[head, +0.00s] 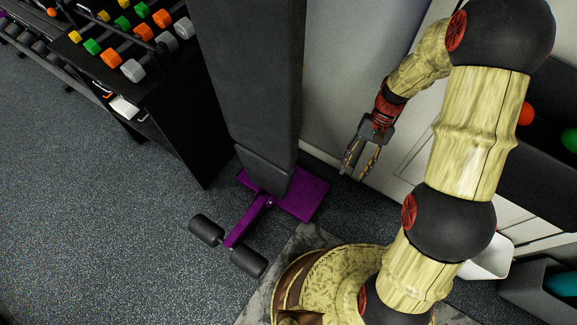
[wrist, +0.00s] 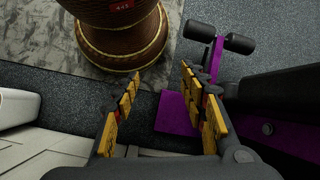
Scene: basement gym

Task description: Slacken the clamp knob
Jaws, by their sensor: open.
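No clamp knob can be made out for certain. The exercise bench (head: 311,196) has a purple frame and stands near the wall. Its black pad (head: 252,75) rises upright. My gripper (head: 355,171) is open and empty, pointing down, just right of the pad in the head view. The wrist view shows its fingers (wrist: 160,76) apart with nothing between them.
A dumbbell rack (head: 150,85) stands at the upper left. The bench's foam rollers (head: 249,262) stick out low at the front. A pale wall (head: 335,70) is close behind my gripper. Dark bins (head: 545,290) stand at the right. The floor at left (head: 90,220) is clear.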

